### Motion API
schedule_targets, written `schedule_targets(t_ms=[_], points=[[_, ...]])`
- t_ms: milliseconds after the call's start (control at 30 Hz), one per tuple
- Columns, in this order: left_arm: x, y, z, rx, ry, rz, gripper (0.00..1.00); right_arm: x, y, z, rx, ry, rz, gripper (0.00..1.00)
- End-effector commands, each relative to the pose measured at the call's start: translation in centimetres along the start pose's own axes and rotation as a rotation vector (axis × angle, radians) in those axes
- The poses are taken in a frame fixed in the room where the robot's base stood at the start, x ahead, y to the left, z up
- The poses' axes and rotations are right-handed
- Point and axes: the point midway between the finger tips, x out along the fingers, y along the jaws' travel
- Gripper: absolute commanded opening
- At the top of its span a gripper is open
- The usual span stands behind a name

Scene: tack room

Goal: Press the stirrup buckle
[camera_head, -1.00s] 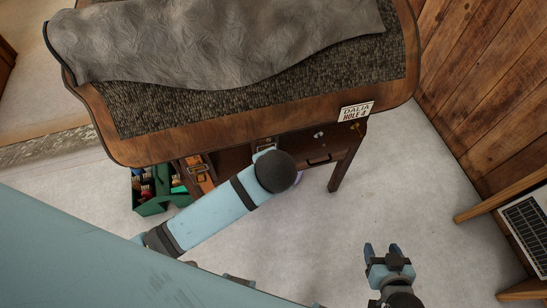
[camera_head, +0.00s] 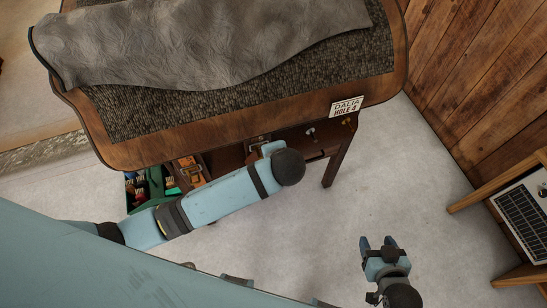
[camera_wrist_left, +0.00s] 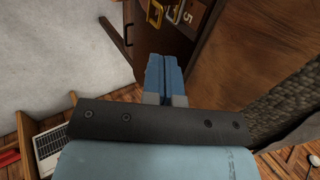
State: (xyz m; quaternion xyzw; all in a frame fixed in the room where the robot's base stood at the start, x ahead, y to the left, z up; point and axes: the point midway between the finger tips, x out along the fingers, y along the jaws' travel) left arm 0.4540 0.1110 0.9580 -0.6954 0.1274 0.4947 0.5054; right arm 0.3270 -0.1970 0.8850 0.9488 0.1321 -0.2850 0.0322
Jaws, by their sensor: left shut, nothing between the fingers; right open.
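An orange strap with a metal buckle (camera_head: 188,171) shows under the table's front edge, left of my left arm. A second small buckle-like fitting (camera_head: 258,140) shows just above my left wrist. I cannot tell which is the stirrup buckle. In the left wrist view my left gripper (camera_wrist_left: 165,76) is shut and empty; its fingers point toward a dark brown panel. A yellow metal loop (camera_wrist_left: 155,13) and a pale one (camera_wrist_left: 175,13) hang beyond the fingertips, apart from them. My right gripper (camera_head: 376,243) is open and empty over the floor.
The wooden table (camera_head: 225,134) carries a dark mat and a grey cover (camera_head: 200,50). A name sign (camera_head: 347,106) hangs on its front edge. A green caddy (camera_head: 140,195) stands on the floor at left.

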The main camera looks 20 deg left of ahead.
Motion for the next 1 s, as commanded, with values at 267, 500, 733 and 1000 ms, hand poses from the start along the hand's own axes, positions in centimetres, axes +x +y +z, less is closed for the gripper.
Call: schedule_targets(t_ms=[267,500,733,1000], points=[[5.8,-0.1,0.1,0.001,-0.003,-0.001,0.0,-0.3,0.1,-0.5,-0.001,0.002,0.002,0.58],[8.6,0.0,0.1,0.001,-0.001,0.0,0.0,-0.5,0.2,-0.6,-0.001,0.001,0.005,0.58],[9.2,0.0,0.1,0.0,0.0,0.001,0.0,-0.5,0.2,-0.6,0.0,0.001,0.005,0.58],[9.2,0.0,0.0,0.0,0.0,-0.001,0.0,-0.5,0.2,-0.6,0.001,0.001,0.005,0.58]])
